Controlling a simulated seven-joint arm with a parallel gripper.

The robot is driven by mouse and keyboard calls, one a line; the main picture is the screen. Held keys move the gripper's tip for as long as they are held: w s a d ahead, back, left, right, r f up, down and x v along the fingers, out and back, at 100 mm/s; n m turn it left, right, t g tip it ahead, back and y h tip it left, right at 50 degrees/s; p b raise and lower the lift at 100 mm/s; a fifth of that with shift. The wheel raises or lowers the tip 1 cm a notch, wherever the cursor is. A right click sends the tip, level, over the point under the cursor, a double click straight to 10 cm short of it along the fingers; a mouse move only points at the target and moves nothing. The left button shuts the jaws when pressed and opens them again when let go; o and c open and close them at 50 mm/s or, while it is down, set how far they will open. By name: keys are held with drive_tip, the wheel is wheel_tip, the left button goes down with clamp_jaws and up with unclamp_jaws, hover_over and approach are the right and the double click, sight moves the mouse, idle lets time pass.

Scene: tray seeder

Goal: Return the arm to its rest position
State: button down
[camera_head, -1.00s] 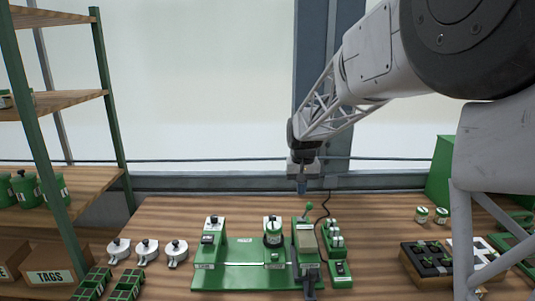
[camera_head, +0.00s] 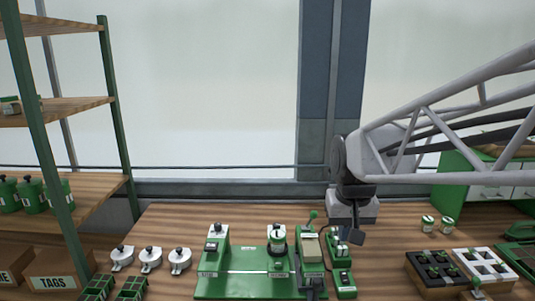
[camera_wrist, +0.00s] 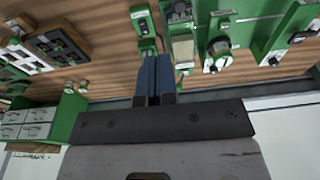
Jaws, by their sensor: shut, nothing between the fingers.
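My gripper (camera_head: 354,236) is above the back part of the wooden bench in the head view, to the right of the seeder, pointing down. In the wrist view its two dark blue fingers (camera_wrist: 155,75) are together with nothing between them. The green tray seeder (camera_head: 240,284) stands at the bench's front middle, with a white-labelled drum (camera_head: 277,245) on it. A small green control box (camera_head: 343,280) is beside its right end. The gripper touches none of these as far as I can see.
Three white round parts (camera_head: 151,258) lie left of the seeder. Small green trays (camera_head: 131,289) are in front of them. A shelf rack (camera_head: 120,140) stands at left.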

drive_tip(key=s+d+f, duration=0.1)
drive_tip(key=s+f, duration=0.1)
drive_tip(key=s, duration=0.7)
drive_tip(key=s+f+t, duration=0.1)
drive_tip(key=s+f, duration=0.1)
drive_tip(key=s, duration=0.7)
drive_tip(key=shift+d, duration=0.4)
